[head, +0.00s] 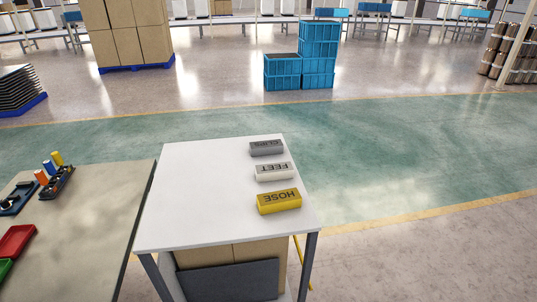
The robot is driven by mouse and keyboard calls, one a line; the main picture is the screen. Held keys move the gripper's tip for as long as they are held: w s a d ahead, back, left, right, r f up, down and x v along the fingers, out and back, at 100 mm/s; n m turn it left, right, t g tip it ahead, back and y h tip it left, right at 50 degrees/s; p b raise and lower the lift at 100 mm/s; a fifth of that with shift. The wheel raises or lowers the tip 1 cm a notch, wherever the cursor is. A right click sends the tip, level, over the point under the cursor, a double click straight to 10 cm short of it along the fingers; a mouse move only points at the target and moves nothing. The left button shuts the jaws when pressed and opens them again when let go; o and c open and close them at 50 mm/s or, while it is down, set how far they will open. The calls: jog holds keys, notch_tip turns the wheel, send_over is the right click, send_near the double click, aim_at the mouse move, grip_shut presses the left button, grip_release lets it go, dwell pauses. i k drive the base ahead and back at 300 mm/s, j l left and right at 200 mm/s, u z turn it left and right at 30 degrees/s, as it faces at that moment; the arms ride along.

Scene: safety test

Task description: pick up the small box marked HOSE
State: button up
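The small box marked HOSE (279,201) is yellow with dark lettering that reads upside down in the head view. It lies on the white table (190,195) near its right front corner. It is the nearest of three small boxes in a row along the table's right side. The white box (274,172) behind it reads FEET, also upside down. The grey box (266,148) is farthest back, and its lettering is too small to read surely. The boxes are apart from each other. My gripper is not in view.
A beige table (95,220) at left holds a red tray (15,242), a green tray and a dark holder with coloured cylinders. Cartons stand under the white table. Blue crates (318,55) stand on the floor behind. The white table's left half and the green floor are clear.

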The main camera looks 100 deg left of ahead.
aim_at(289, 199)
jog(key=j+u, duration=0.15)
jog(key=u, duration=0.3)
jog(key=j+u, duration=0.2)
jog(key=u, duration=0.3)
jog(key=j+u, duration=0.2)
jog(key=u, duration=0.25)
jog(key=j+u, duration=0.2)
jog(key=u, duration=0.3)
jog(key=i+j+u, duration=0.1)
jog(key=u, duration=0.35)
jog(key=j+u, duration=0.15)
jog(key=u, duration=0.35)
jog(key=i+u, duration=0.2)
jog(key=u, duration=0.25)
